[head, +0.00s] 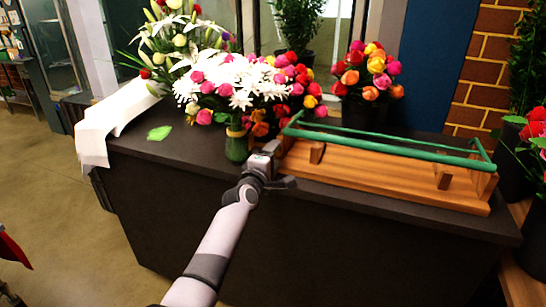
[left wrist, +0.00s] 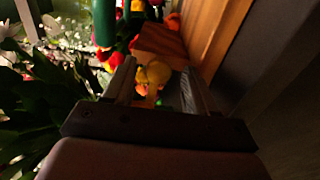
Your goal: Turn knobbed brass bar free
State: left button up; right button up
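My left gripper (head: 274,165) is at the left end of a wooden stand (head: 390,185) with green rails (head: 390,150), above the counter's front edge. In the left wrist view its two fingers (left wrist: 157,85) stand apart. A rounded yellow-gold thing (left wrist: 152,74) shows between or just beyond them, with a gap at its right. It may be part of the brass bar; I cannot tell for sure. No knobbed brass bar can be made out in the head view, where the gripper covers the stand's left end. My right gripper is not in view.
A green vase (head: 236,143) with a large bouquet (head: 245,85) stands close to the left of my gripper. A dark pot (head: 365,115) of roses stands behind the stand. White paper (head: 110,125) hangs over the counter's left end. The dark counter (head: 185,165) is bare at its left front.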

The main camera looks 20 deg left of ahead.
pick_arm(q)
jog(key=s+p, duration=0.1)
jog(key=s, duration=0.6)
jog(key=shift+a, duration=0.15)
dwell(0.4)
dwell(0.4)
